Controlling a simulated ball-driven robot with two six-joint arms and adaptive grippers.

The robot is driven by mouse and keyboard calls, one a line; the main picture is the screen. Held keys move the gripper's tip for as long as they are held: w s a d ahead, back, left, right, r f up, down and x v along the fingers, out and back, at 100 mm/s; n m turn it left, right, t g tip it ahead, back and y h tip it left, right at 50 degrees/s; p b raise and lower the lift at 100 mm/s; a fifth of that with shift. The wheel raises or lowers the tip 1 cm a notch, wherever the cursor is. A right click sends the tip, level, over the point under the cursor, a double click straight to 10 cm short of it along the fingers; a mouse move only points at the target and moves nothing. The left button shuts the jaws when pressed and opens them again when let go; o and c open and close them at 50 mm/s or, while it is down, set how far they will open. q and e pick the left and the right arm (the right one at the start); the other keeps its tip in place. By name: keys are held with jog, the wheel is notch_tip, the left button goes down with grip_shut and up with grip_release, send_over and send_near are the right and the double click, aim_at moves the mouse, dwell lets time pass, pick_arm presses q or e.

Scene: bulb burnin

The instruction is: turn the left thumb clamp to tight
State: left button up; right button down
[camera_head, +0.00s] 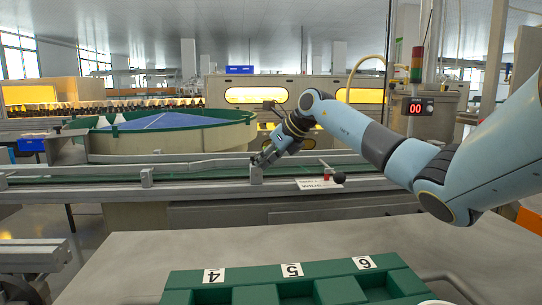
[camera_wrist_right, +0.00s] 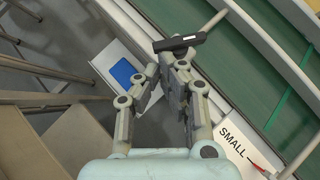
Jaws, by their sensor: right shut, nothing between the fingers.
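My right gripper (camera_head: 262,159) reaches over the near rail of the conveyor, at a grey post (camera_head: 257,175) in the middle of the head view. In the right wrist view the gripper (camera_wrist_right: 168,66) is shut and empty. A short dark bar (camera_wrist_right: 180,43), which looks like the thumb clamp's handle, lies just beyond its fingertips. I cannot tell whether they touch it. In the head view the gripper hides most of the clamp at the post top, so its setting cannot be read. My left gripper is not in view.
A white label (camera_head: 318,184) and a black knob (camera_head: 339,178) sit right of the post. The label reads "SMALL" in the wrist view (camera_wrist_right: 231,136). A green tray (camera_head: 250,274) with numbered pockets lies in front. A green-rimmed round table (camera_head: 190,139) stands behind the conveyor.

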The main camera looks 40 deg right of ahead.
jog(key=shift+a+r, duration=0.1)
jog(key=shift+a, duration=0.05)
jog(key=shift+w+a+p, duration=0.1)
jog(key=shift+p, duration=0.2)
jog(key=shift+a, duration=0.1)
jog(key=shift+w+a+p, duration=0.35)
jog(key=shift+w+a, duration=0.6)
jog(key=shift+a, duration=0.1)
jog(key=shift+d, duration=0.15)
dwell(0.9)
jog(key=shift+w+d+b, duration=0.1)
jog(key=shift+d+b, duration=0.2)
jog(key=shift+b, duration=0.05)
jog(key=shift+d, duration=0.35)
